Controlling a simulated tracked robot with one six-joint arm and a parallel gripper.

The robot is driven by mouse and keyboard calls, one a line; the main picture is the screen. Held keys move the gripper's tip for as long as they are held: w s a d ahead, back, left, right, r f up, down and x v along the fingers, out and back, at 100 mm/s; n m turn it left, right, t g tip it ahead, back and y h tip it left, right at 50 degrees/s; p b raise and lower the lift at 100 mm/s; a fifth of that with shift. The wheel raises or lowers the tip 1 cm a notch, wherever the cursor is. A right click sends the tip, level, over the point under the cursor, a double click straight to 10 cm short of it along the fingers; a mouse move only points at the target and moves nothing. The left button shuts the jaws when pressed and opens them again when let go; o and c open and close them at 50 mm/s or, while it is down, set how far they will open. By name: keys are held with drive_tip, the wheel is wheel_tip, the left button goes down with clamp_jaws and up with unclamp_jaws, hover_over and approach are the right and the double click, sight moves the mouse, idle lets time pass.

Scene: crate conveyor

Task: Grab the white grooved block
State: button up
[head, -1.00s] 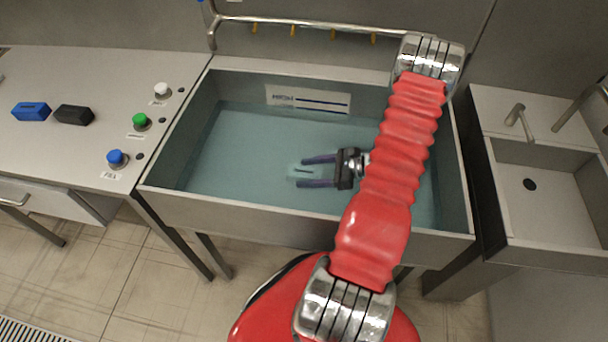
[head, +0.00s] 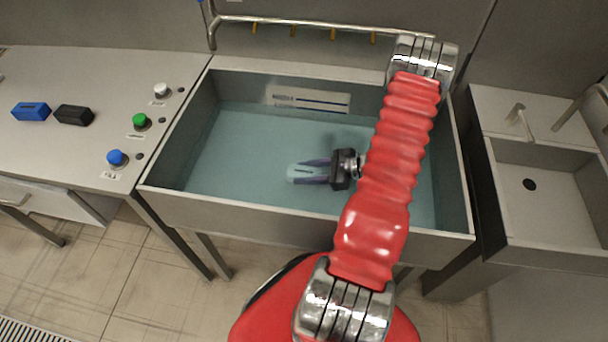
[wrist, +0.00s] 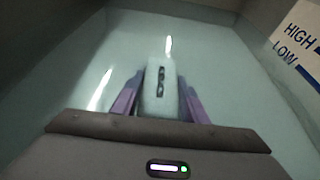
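The white grooved block (head: 301,173) is in the water of the tank (head: 300,218) and looks pale blue-green through it. In the wrist view the block (wrist: 161,85) is long and pale, with dark groove marks on top. My gripper (head: 311,173) reaches leftward into the tank, its purple fingers on both long sides of the block. In the wrist view my gripper (wrist: 161,98) shows both fingers against the block's sides. Whether the block touches the tank floor cannot be told.
Tank walls surround the gripper; a HIGH/LOW level plate (head: 308,99) is on the back wall. Left is a counter with a blue block (head: 31,111), a black block (head: 73,115) and white, green and blue buttons (head: 141,121). A sink (head: 545,190) stands right.

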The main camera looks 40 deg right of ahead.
sight(305, 171)
drive_tip(key=c, duration=0.9)
drive_tip(key=shift+r, duration=0.1)
drive_tip(key=shift+r, duration=4.95)
